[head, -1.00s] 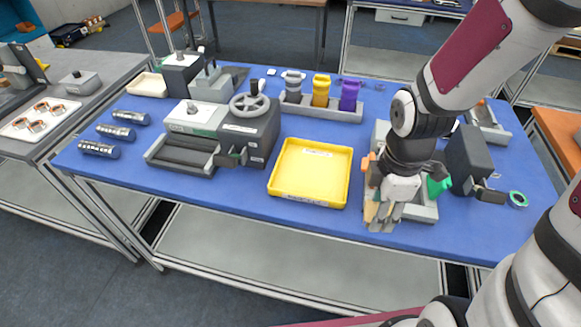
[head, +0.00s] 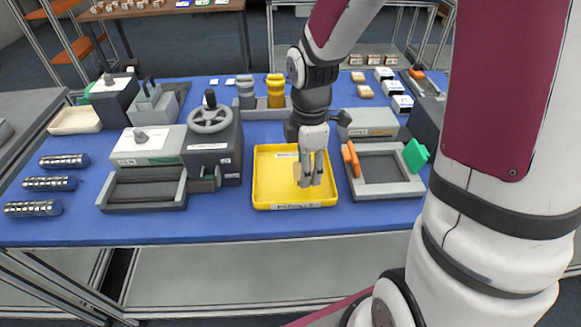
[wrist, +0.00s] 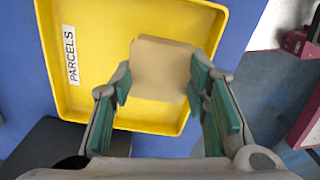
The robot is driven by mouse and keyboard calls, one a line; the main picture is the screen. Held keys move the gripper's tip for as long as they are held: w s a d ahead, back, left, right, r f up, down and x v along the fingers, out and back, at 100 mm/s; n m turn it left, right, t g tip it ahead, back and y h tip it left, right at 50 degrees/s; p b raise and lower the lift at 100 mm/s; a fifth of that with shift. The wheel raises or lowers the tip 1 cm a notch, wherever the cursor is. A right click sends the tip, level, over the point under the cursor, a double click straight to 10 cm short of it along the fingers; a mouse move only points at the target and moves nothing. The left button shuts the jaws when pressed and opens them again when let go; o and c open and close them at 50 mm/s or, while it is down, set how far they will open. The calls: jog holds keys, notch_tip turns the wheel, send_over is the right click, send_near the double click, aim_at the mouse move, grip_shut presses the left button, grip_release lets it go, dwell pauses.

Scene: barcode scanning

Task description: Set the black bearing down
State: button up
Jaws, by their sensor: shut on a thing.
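A tan, box-like parcel (wrist: 160,68) is between the green-padded fingers of my gripper (wrist: 158,92) in the wrist view. My gripper is shut on it. In the head view my gripper (head: 311,180) points down over the yellow tray (head: 262,188), and the parcel is mostly hidden by the fingers. The tray also shows in the wrist view (wrist: 95,60), with a "PARCELS" label on its edge. I cannot tell whether the parcel touches the tray floor. No black bearing can be made out in these frames.
A grey fixture (head: 385,193) with orange and green parts stands right of the tray. A machine with a handwheel (head: 210,119) stands to its left. Yellow and grey holders (head: 276,92) stand behind it. Several dark cylinders with metal bands (head: 50,183) lie at the left.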

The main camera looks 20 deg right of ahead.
aim_at(292, 176)
jog(key=w, duration=0.1)
jog(key=w+a, duration=0.1)
jog(key=w, duration=0.2)
jog(key=shift+w+a+f, duration=0.25)
jog(key=shift+f, duration=1.75)
jog(key=shift+f, duration=0.1)
jog(key=o, duration=1.4)
jog(key=shift+c, duration=0.2)
